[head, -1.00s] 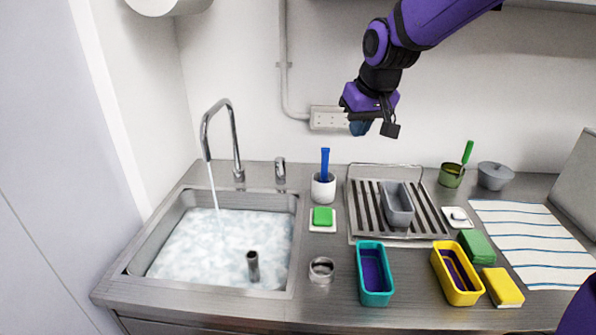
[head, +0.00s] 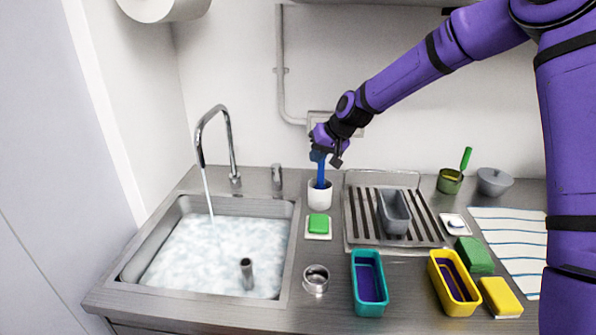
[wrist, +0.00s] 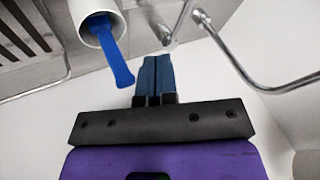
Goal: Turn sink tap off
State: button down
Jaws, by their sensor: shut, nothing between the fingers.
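The sink tap is a tall chrome gooseneck spout (head: 231,140) at the back of the sink (head: 290,245), with water running from it. A short chrome lever or post (head: 276,177) stands on the counter just right of the spout; it also shows near the top middle of the wrist view (wrist: 165,34). The spout shows at the right of the wrist view (wrist: 235,62). My gripper (head: 318,155) is shut and empty, above the white cup with the blue-handled brush (head: 320,172), right of the tap. Its blue fingers (wrist: 154,68) are together in the wrist view.
The white cup (head: 320,196) and blue handle stand close to my gripper. A drying rack (head: 352,235), several tubs and sponges, and a green soap (head: 319,225) lie to the right. The sink holds foamy water and an upright drain pipe (head: 247,272). The air above the sink is free.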

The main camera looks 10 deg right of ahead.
aim_at(278, 180)
jog(key=w+a+f, duration=0.3)
jog(key=a+f, duration=0.5)
jog(key=shift+f, duration=0.4)
jog(key=shift+a, duration=0.2)
jog(key=shift+s+a+m+t+h, duration=0.15)
jog(key=shift+a+m, duration=0.15)
jog(key=shift+a, duration=0.25)
jog(key=shift+s+a+m+t+h, duration=0.15)
jog(key=shift+a+m, duration=0.15)
jog(key=shift+a, duration=0.2)
jog(key=shift+w+a, duration=0.15)
jog(key=shift+a, duration=0.5)
